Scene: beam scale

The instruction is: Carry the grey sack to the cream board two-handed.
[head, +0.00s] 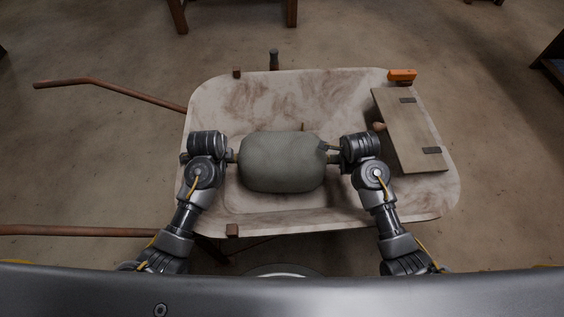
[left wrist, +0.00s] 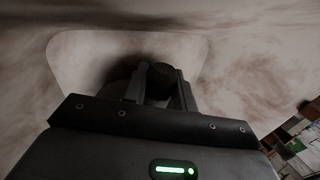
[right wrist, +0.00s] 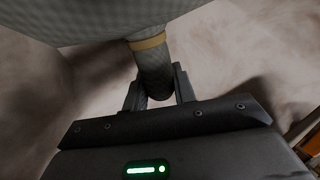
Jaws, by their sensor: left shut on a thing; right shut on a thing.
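The grey sack (head: 282,161) is a plump rounded bundle over the basin of a stained whitish wheelbarrow tray (head: 285,92). My left gripper (head: 233,157) is shut on its left end; in the left wrist view a dark stub (left wrist: 160,78) sits between the fingers. My right gripper (head: 333,160) is shut on its right end; the right wrist view shows the sack (right wrist: 95,20) and its tan-tied ear between the fingers (right wrist: 158,92). I cannot tell whether its underside touches the tray. The only board I see, a pale tan one (head: 408,128), lies at the tray's right end.
The board has dark fittings and a round knob (head: 379,127) on its left edge. An orange block (head: 402,75) sits at the tray's far right rim. Rusty handles (head: 115,88) reach out left. Dark furniture stands at the back and right.

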